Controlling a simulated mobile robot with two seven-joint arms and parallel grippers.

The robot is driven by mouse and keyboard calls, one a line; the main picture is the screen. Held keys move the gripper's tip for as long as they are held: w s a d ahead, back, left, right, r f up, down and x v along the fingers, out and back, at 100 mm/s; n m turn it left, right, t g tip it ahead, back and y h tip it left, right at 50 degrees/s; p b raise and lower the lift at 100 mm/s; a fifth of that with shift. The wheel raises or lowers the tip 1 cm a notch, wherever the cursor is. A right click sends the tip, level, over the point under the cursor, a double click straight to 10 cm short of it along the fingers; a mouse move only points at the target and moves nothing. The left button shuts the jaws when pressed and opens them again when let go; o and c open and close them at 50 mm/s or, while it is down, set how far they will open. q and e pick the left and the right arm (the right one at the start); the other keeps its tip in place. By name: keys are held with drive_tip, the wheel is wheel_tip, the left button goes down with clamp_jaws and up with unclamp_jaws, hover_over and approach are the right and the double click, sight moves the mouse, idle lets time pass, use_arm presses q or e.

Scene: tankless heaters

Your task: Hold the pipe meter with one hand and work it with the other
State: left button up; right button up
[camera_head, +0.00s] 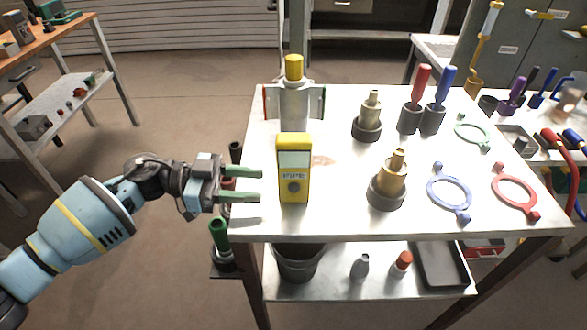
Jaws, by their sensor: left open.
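The pipe meter (293,168) is a yellow upright box with a pale screen and a round dark knob. It stands near the left front of the metal table. My left gripper (262,185) is open and empty, its two green fingers pointing right toward the meter's left side. The fingertips end a little left of the meter in the picture; I see no contact. My right gripper is not in the view.
Behind the meter stands a silver cylinder with a yellow cap (293,68). To its right are brass fittings (387,182), red and blue handled tools (421,85), and blue (449,190) and red rings (514,187). The lower shelf holds a dark bucket (298,263).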

sight(286, 187)
use_arm(q)
drive_tip(key=d, duration=0.3)
drive_tip(key=shift+d+f+b, duration=0.25)
drive_tip(key=shift+d+b, duration=0.05)
drive_tip(key=shift+b, duration=0.05)
drive_tip(key=d+p, duration=0.1)
drive_tip(key=d, duration=0.1)
drive_tip(key=shift+d+r, duration=0.1)
drive_tip(key=shift+d, duration=0.3)
drive_tip(key=shift+d+p, duration=0.35)
drive_tip(key=shift+d, duration=0.15)
drive_tip(key=shift+d+f, duration=0.2)
drive_tip(key=shift+f, duration=0.05)
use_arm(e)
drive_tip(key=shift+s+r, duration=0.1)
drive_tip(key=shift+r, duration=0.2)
use_arm(q)
drive_tip(key=shift+c, duration=0.3)
drive_tip(key=c, duration=0.7)
drive_tip(key=shift+o, duration=0.2)
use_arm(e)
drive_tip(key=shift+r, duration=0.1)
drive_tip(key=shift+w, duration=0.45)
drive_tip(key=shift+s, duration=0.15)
